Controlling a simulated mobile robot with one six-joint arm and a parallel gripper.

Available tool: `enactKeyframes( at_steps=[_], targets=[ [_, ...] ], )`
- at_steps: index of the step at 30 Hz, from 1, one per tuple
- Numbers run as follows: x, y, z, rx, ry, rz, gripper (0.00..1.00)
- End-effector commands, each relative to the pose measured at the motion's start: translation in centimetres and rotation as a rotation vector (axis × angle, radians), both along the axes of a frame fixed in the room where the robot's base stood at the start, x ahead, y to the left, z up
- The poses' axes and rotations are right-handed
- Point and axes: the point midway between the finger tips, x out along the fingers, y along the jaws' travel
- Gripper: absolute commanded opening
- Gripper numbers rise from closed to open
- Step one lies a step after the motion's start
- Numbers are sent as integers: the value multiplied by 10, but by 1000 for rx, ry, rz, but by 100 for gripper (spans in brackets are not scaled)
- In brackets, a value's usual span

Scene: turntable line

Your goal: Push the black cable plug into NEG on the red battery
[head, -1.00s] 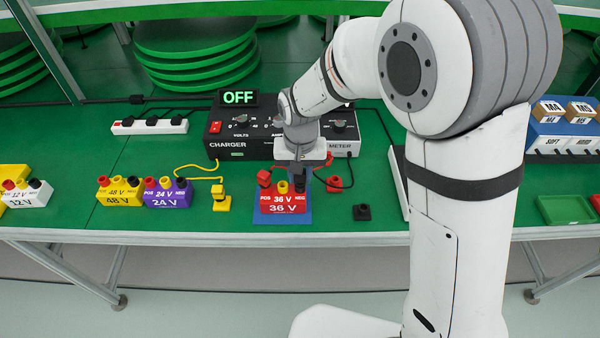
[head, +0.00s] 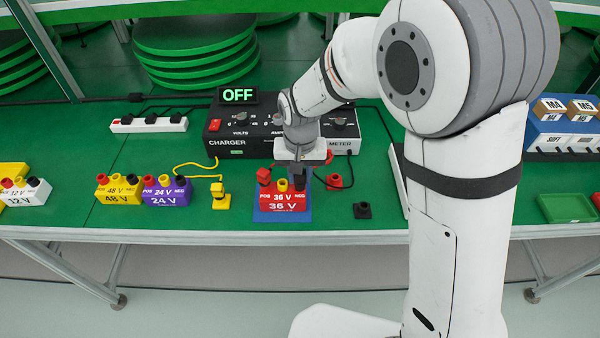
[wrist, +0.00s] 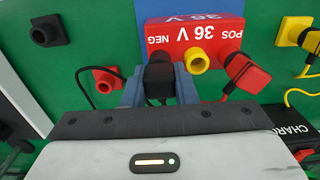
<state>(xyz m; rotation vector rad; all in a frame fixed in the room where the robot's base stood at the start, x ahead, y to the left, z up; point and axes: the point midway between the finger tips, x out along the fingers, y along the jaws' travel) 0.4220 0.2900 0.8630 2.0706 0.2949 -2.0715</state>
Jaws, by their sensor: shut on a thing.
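The red battery (head: 283,206), marked 36 V, sits on a blue pad (head: 262,217) in front of the charger; it also shows upside down in the wrist view (wrist: 190,38). My gripper (wrist: 160,88) is shut on the black cable plug (wrist: 159,72), one finger on each side. The plug is at the NEG end of the battery, in line with the NEG label. Its lower end and the NEG socket are hidden, so I cannot tell how deep it sits. A red plug (wrist: 247,73) stands at POS, and a yellow socket (wrist: 196,61) between them is empty.
The charger (head: 226,140) behind reads OFF. A red holder (head: 333,182) and a black holder (head: 362,211) lie to the right. A yellow plug (head: 219,192) stands left. Purple (head: 167,195) and yellow (head: 120,195) batteries are further left.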

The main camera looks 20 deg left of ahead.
Motion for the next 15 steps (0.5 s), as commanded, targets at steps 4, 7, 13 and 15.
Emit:
enactKeyframes(
  at_steps=[4, 7, 13, 15],
  targets=[
    [0, 0, 0, 0, 0, 0, 7],
    [0, 0, 0, 0, 0, 0, 26],
    [0, 0, 0, 0, 0, 0, 43],
    [0, 0, 0, 0, 0, 0, 48]
  ],
)
